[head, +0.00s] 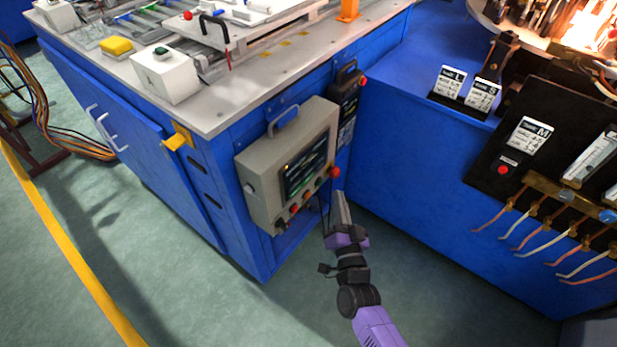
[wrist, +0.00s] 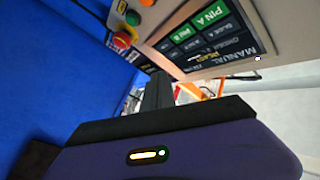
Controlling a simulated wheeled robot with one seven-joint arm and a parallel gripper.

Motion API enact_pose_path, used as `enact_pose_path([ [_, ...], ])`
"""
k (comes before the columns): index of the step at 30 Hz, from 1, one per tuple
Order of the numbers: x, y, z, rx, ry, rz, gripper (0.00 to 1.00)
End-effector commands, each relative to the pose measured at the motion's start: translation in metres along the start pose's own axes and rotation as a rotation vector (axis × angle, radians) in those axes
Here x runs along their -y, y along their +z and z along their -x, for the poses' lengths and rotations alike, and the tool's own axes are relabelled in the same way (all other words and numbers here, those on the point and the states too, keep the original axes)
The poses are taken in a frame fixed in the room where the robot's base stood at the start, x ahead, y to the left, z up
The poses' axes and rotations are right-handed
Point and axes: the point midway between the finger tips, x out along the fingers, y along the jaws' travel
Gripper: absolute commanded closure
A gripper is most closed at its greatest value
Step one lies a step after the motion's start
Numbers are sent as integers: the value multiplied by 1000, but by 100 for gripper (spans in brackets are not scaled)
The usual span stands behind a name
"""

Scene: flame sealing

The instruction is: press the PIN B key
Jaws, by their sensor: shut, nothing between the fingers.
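The PIN B key (wrist: 181,34) is a small green key on the dark screen (wrist: 205,38) of the control box, beside the larger green PIN A key (wrist: 208,16). In the head view the grey control box (head: 262,168) hangs on the blue machine's side; its screen (head: 307,168) shows, but its lettering is too small to read. My gripper (head: 338,200) is shut and empty, in front of the box's lower right corner. In the wrist view my gripper (wrist: 158,88) points toward the screen's lower edge, apparently short of it. Contact with the key is not visible.
A red mushroom button (wrist: 123,40) and coloured knobs sit beside the screen. A dark pendant (head: 347,92) hangs right of the box. A blue cabinet (head: 430,170) stands to the right. Green floor is open in front.

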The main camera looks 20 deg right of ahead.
Motion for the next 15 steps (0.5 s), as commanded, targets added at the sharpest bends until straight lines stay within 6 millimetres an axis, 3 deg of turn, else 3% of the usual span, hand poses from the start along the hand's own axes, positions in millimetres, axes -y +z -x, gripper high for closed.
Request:
enact_pose_path([
  [15,30,30,-41,1,-2,-1,100],
])
